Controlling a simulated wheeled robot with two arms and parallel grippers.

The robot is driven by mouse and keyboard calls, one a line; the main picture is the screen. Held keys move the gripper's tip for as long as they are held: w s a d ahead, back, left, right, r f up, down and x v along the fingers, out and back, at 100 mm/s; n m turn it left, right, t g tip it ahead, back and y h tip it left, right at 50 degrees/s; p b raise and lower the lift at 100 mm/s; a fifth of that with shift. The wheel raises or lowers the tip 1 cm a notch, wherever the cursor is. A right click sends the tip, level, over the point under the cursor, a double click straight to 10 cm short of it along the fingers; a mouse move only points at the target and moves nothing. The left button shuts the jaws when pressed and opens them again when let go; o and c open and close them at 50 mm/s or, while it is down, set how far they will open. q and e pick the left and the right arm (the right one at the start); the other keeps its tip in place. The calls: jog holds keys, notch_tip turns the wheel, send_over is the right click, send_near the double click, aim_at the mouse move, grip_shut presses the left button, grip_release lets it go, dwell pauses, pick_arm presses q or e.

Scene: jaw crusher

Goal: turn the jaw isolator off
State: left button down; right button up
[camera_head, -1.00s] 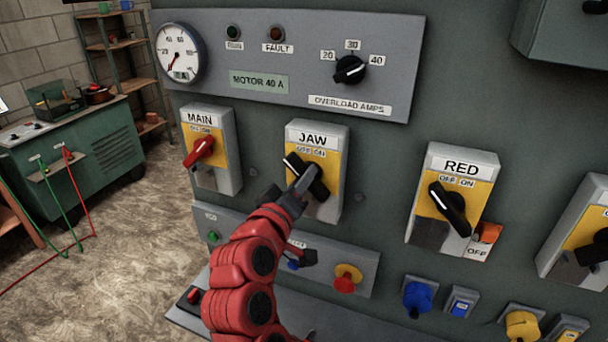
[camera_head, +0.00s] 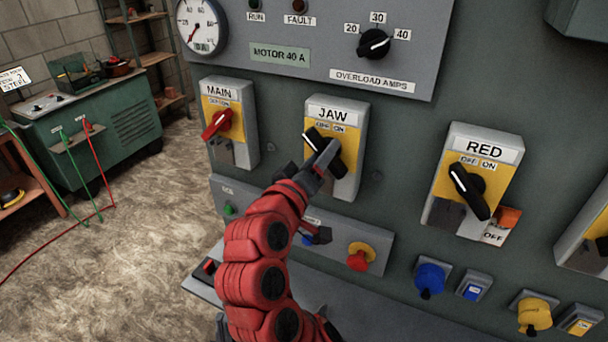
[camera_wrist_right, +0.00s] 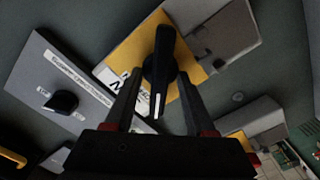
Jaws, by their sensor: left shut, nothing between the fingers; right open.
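The jaw isolator (camera_head: 352,112) is a grey box with a yellow plate and a JAW label. Its black handle (camera_head: 313,136) slants from upper left to lower right, with the white-marked end at upper left, on the OFF side. My right gripper (camera_head: 318,165) is at this handle and hides part of it. In the right wrist view my right gripper (camera_wrist_right: 155,105) is open, with one finger on each side of the black handle (camera_wrist_right: 160,62); I cannot tell whether they touch. I cannot make out my left gripper.
The main isolator (camera_head: 250,125) with a red handle is to the left. The red isolator (camera_head: 448,145) is to the right. Below are a red-and-yellow stop button (camera_head: 358,258) and a blue knob (camera_head: 430,280). A green bench (camera_head: 95,120) stands at far left.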

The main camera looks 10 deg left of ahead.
jog(key=b+v, duration=0.3)
jog(key=v, duration=1.3)
jog(key=shift+s+a+b, duration=0.15)
jog(key=shift+s+b, duration=0.15)
jog(key=shift+s, duration=0.05)
jog(key=shift+w, duration=0.1)
